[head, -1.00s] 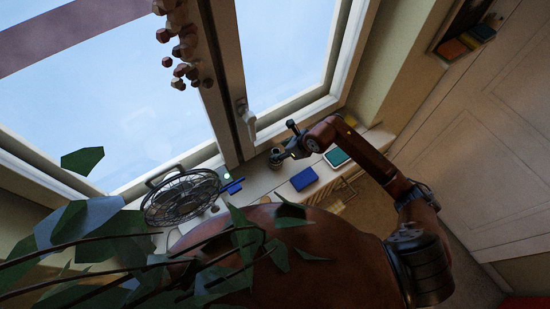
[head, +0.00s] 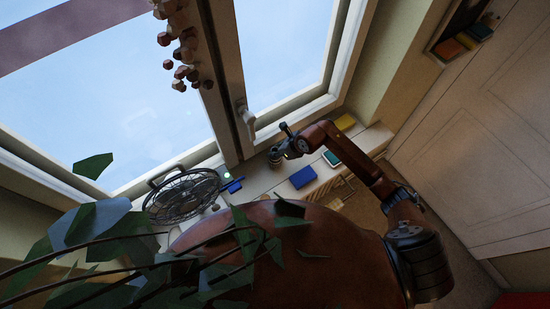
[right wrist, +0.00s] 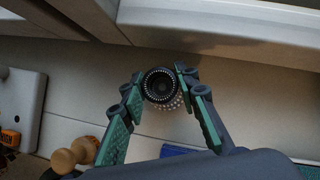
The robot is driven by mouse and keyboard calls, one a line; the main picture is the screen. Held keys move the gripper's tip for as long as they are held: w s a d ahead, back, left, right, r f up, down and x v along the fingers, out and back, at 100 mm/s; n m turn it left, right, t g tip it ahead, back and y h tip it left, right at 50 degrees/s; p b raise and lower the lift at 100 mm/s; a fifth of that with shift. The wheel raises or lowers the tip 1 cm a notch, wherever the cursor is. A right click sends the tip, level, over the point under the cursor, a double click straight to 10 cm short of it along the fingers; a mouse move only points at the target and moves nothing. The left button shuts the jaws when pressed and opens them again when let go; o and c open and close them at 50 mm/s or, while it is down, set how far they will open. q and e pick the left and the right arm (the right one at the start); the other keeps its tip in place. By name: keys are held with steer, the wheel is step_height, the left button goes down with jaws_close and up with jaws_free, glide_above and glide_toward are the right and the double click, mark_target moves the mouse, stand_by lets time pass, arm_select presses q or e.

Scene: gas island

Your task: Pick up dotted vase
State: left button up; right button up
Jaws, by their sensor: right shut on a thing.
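The dotted vase (right wrist: 163,86) is small and dark-mouthed, with rows of pale dots around its rim and side. In the right wrist view I look down into its opening. My right gripper (right wrist: 161,82) has its green-padded fingers on either side of the vase and is shut on it. In the head view the right gripper (head: 280,153) is over the window sill, and the vase (head: 274,158) shows only as a small dark shape at its tip. Whether the vase touches the sill is hard to tell. My left gripper is not in view.
A black fan (head: 182,195) stands left on the sill (head: 262,181). A blue box (head: 303,177), a teal-edged item (head: 332,158) and a yellow item (head: 345,121) lie to the right. The window handle (head: 246,117) is above. Plant leaves (head: 95,220) fill the lower left.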

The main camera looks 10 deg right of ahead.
jaws_close()
steer(key=shift+r, duration=0.1)
stand_by(0.3)
